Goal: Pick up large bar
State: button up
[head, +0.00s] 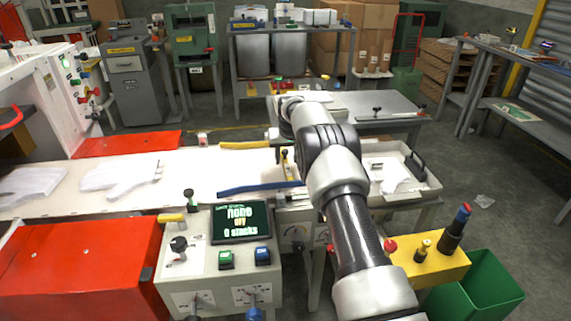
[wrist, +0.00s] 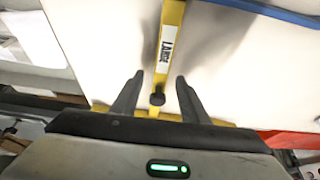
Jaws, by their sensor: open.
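The large bar (wrist: 166,48) is yellow, with a white label reading LARGE and a dark round knob (wrist: 157,99) near its lower end in the wrist view. My gripper (wrist: 160,80) is open. Its two dark fingers stand either side of the bar, near the knob, with a gap on each side. Whether they are at the bar's height I cannot tell. In the head view my arm hides the gripper, and only a small upright yellow piece, perhaps this bar, shows beside it.
A yellow rail (head: 247,145) and a blue rail (head: 258,188) lie across the white table. White gloves (head: 120,177) lie to the left. A control panel screen (head: 240,222) stands in front. A white tray (head: 430,181) is at the right, and a green bin (head: 480,290) below it.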

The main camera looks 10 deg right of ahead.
jog(key=shift+w+f, duration=0.25)
jog(key=shift+f, duration=0.4)
grip_shut()
